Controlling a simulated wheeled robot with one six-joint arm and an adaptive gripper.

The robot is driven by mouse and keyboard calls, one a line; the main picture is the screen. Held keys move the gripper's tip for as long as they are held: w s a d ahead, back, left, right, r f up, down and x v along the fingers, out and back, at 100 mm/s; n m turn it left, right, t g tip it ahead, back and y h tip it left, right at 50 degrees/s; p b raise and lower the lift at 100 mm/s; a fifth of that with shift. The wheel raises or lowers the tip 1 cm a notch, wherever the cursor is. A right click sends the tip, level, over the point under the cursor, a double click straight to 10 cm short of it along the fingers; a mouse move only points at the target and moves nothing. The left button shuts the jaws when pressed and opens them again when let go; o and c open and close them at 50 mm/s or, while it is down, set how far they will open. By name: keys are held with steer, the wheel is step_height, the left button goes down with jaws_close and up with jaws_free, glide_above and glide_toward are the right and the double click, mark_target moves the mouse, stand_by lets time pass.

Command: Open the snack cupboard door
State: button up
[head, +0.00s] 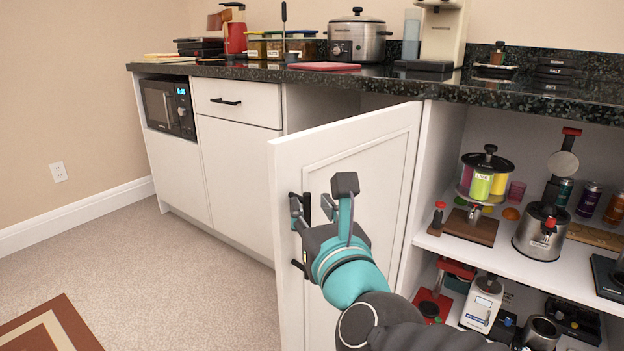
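A white panelled cupboard door (383,150) stands swung out from the counter, its free edge towards the left and its right edge by the open shelves. I take it to be the snack cupboard door; no label shows. Its black upright bar handle (298,266) is near the free edge and partly covered by my gripper. My gripper (323,199) is in front of the door at the handle, its fingers spread apart. The handle's upper part shows close to the left finger; I cannot tell whether they touch. The cupboard's inside is mostly hidden behind the door.
Open shelves (480,252) on the right hold jars, a steel pot (540,231) and small appliances. The dark countertop (400,84) carries a slow cooker (357,38) and a red board (324,67). A microwave (168,107) sits at left. Carpet (190,285) left of the door is clear.

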mark_target(303, 153)
steer(key=shift+a+r, duration=0.1)
steer(key=shift+r, duration=3.3)
steer(key=s+d+f+m+g+h+p, duration=0.25)
steer(key=d+f+m+g+h, duration=0.6)
steer(key=m, duration=1.45)
steer(key=s+d+f+m+g+y+p, duration=0.1)
steer(key=s+d+f+m+y+p, duration=0.1)
steer(key=m, duration=0.6)
steer(key=s+d+f+m+g+y+p, duration=0.2)
steer(key=s+d+f+m+p, duration=0.2)
steer(key=s+d+m+p, duration=0.1)
steer(key=s+m+p, duration=0.1)
steer(key=s+m, duration=0.1)
steer(key=shift+s+m, duration=0.4)
